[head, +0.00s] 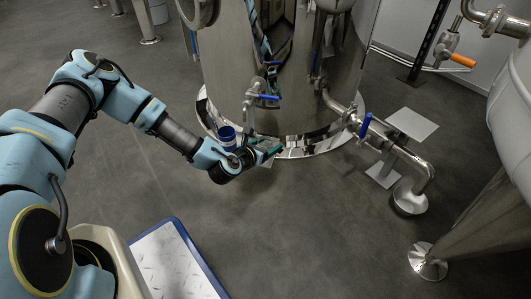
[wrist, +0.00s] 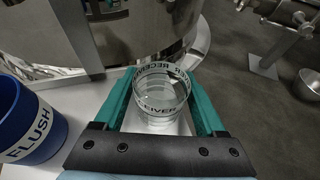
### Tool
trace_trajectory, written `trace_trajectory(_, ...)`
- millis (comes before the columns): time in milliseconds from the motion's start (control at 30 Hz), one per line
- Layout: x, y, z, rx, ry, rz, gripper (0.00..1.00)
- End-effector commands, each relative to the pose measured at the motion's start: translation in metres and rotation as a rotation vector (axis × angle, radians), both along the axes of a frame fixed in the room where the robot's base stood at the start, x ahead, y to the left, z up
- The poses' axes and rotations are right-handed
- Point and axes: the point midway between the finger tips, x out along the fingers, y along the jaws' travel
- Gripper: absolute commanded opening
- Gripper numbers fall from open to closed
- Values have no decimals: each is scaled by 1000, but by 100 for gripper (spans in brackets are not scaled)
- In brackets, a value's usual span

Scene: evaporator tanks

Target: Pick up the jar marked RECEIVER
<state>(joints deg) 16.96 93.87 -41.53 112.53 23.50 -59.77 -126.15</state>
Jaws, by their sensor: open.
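The jar marked RECEIVER (wrist: 158,106) is clear glass with a white band and black letters. In the wrist view it stands upright on a pale surface, between the two teal fingers of my gripper (wrist: 161,88). The fingers are open, one on each side of it, and a gap shows to the right finger; I cannot tell whether the left one touches. In the head view my gripper (head: 268,152) is low in front of the big steel tank, and I cannot make out the jar there.
A blue container marked FLUSH (wrist: 30,125) stands left of my gripper; it also shows in the head view (head: 227,134). The steel tank (head: 290,75) rises close behind. A valve with a blue handle (head: 366,125) and pipework are to the right. The floor in front is clear.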

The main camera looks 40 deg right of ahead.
Motion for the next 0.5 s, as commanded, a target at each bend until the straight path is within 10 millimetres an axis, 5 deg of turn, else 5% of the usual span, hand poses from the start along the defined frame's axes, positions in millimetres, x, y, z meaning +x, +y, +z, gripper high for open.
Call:
trace_trajectory(367,3,-11,-4,0,1,-1,73)
trace_trajectory(500,3,-11,-4,0,1,-1,57)
